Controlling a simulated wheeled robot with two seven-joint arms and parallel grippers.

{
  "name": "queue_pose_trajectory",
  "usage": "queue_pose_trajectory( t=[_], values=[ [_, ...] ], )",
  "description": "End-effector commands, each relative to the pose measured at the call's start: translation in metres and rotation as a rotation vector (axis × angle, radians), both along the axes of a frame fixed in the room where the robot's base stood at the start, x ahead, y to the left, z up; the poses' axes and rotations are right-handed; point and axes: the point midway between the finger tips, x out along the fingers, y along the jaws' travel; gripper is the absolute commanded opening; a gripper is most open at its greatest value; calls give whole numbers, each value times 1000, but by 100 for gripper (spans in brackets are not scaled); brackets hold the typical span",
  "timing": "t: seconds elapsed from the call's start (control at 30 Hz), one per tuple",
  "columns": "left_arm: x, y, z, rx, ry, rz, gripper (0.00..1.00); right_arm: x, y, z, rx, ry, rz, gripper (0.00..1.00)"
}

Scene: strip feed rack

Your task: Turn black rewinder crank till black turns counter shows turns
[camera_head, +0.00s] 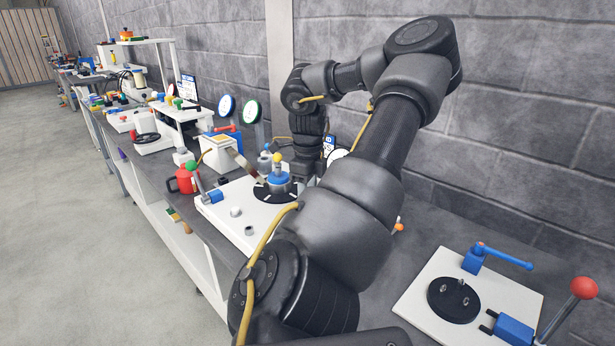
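I cannot make out the black rewinder crank or the black turns counter for certain. My arm comes in from the bottom middle, arches up to the right and reaches down over a white base plate (222,217); I take it for my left arm. Its wrist end is dark and partly behind my own arm, so the fingers do not show clearly. Beside it on that plate stands a blue hub with a yellow knob (277,158) over a black disc (262,193). A white-faced round piece (338,156) is partly hidden behind my arm. My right gripper is not in view.
At right, a white plate (416,301) carries a black disc with pins (453,299), a blue lever (505,256) and a red-knobbed lever (583,288). A block wall rises behind; open floor lies left.

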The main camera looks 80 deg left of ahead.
Motion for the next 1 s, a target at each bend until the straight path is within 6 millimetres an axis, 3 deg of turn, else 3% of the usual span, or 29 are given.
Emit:
queue_pose_trajectory(
  t=[0.2, 0.4, 1.0],
  values=[
    [1, 1, 46, 5, -2, -2, 42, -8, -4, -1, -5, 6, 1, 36],
    [0, 1, 71, 3, -1, -1, 42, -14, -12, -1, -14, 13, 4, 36],
    [0, 1, 77, 2, 1, 0, 42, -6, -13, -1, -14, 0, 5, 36]
  ],
)
